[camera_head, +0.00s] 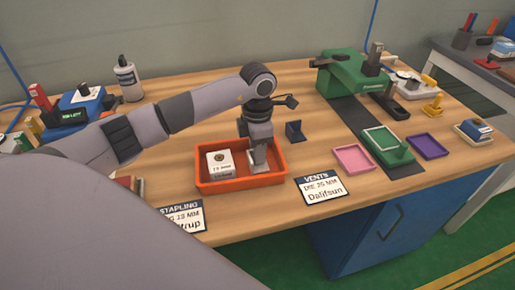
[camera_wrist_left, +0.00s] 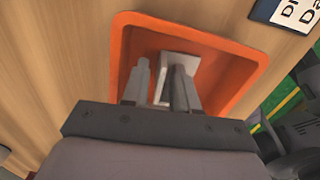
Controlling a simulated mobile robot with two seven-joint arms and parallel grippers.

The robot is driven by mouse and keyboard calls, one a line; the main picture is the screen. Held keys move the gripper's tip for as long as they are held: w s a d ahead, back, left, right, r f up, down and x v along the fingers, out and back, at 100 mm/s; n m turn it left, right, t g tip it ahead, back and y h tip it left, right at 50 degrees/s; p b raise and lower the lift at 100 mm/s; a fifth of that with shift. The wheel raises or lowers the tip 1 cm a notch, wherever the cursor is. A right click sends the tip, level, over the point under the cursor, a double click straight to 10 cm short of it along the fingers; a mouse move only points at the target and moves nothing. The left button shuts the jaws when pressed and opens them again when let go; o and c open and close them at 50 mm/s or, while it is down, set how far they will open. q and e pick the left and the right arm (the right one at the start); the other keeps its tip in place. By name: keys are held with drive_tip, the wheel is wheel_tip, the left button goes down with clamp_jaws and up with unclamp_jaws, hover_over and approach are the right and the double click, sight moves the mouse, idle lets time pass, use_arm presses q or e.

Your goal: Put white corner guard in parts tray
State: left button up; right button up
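The orange parts tray (camera_head: 240,185) sits near the front edge of the wooden bench; it also fills the middle of the left wrist view (camera_wrist_left: 235,52). My left gripper (camera_head: 259,160) points down inside the tray's right half. The white corner guard (camera_wrist_left: 182,60) is at its fingertips, low in the tray. In the left wrist view the two fingers (camera_wrist_left: 160,75) stand apart with a white flange showing between them; the right finger partly covers the guard. Firm contact on both sides does not show. My right gripper is out of view.
A white labelled box (camera_head: 220,163) stands in the tray's left half. A dark blue corner piece (camera_head: 295,130) stands behind the tray. Label cards (camera_head: 323,188) lie in front. A pink tray (camera_head: 353,157) and a green fixture (camera_head: 387,145) are to the right.

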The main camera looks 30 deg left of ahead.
use_arm(q)
drive_tip(key=shift+r, duration=0.1)
drive_tip(key=shift+r, duration=0.25)
wheel_tip(320, 180, up, 12)
drive_tip(key=shift+f, duration=0.15)
idle(0.3)
drive_tip(key=shift+s+f, duration=0.1)
drive_tip(key=shift+s, duration=0.05)
idle(0.4)
